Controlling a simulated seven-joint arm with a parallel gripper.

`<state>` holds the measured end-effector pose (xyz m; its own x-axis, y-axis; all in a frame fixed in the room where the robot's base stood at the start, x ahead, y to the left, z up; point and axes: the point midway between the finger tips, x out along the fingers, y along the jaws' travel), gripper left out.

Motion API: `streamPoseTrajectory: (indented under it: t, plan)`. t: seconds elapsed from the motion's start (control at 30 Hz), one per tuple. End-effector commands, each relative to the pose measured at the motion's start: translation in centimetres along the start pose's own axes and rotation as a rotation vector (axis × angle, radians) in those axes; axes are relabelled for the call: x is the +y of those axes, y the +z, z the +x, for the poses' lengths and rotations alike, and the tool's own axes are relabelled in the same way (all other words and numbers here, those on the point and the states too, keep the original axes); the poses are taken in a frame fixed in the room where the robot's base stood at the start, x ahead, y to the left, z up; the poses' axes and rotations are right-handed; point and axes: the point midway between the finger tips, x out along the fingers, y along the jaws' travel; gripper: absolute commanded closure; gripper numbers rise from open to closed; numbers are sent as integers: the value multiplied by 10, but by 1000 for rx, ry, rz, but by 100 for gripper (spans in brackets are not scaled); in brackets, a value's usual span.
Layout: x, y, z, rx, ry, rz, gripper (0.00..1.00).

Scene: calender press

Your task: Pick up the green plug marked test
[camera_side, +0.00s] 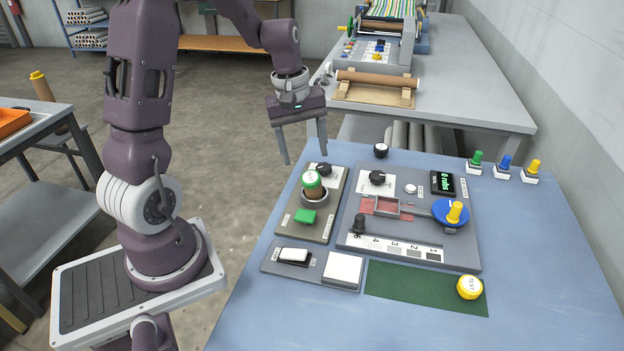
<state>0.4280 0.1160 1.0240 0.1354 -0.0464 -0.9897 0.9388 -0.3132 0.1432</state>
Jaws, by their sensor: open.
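The green plug (312,180) has a pale round label on top and a brown body. It stands upright in a round socket on the left grey panel (327,222). The writing on its label is too small to read surely. My gripper (304,158) is open and empty, fingers pointing down. In the picture it is just above the green plug and apart from it; the exact depth between them is hard to tell. A yellow plug marked TEST (469,288) sits at the right end of a dark green mat (405,286).
A black knob (323,170) and a green button (306,216) flank the plug. Green, blue and yellow pegs (504,164) stand at the back right. The blue table's front is clear.

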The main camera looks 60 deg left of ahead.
Motion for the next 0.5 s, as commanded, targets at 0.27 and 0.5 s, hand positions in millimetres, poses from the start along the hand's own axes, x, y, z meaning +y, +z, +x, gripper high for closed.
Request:
streamPoseTrajectory:
  t: [0.27,0.5]
  plan:
    - [3,11,48,-4,-3,4,36]
    - [4,11,58,0,0,7,36]
